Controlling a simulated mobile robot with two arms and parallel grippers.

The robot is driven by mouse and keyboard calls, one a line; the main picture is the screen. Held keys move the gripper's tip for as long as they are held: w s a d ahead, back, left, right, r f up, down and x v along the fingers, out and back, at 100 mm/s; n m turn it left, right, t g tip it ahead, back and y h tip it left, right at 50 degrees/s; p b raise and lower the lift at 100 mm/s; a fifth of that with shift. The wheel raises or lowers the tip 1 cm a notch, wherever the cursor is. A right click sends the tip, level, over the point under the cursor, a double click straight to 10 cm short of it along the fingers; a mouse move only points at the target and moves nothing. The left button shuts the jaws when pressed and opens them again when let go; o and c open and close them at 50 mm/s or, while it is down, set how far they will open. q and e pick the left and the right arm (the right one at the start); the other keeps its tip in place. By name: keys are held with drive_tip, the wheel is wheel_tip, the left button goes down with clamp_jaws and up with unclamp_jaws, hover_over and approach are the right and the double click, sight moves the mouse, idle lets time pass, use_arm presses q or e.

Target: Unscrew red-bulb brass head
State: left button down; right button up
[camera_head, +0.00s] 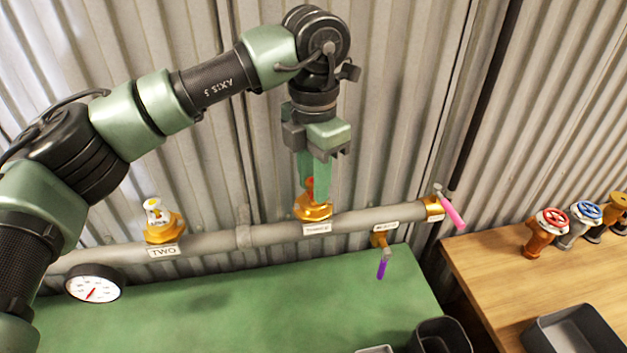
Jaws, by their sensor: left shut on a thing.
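My left gripper (314,184) comes down from above onto a brass sprinkler head (313,209) on the grey pipe (210,243), and its jaws are shut on the head's upper part. A little orange-red shows between the fingers; the bulb itself is mostly hidden. A label under this head is too small to read surely. A second brass head (162,222) with a whitish top stands upright on the pipe further left, above a label reading TWO. My right gripper is not in view.
A pressure gauge (93,284) hangs at the pipe's left. Valves with pink (452,213) and purple (383,268) levers sit at its right. Several handwheel valves (547,229) and a dark tray (570,332) stand on the wooden bench (490,262). The green surface (230,310) is mostly clear.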

use_arm(q)
drive_tip(key=n+b, duration=0.1)
drive_tip(key=n, duration=0.1)
drive_tip(key=shift+w+n, duration=0.15)
drive_tip(key=shift+n, duration=0.25)
drive_tip(key=shift+r+n+b, duration=0.1)
drive_tip(key=shift+n+b, duration=0.3)
drive_tip(key=shift+n, duration=0.3)
drive_tip(key=shift+r+n, duration=0.15)
drive_tip(key=shift+n, duration=0.55)
drive_tip(key=c, duration=1.1)
unclamp_jaws()
drive_tip(key=shift+m, duration=0.3)
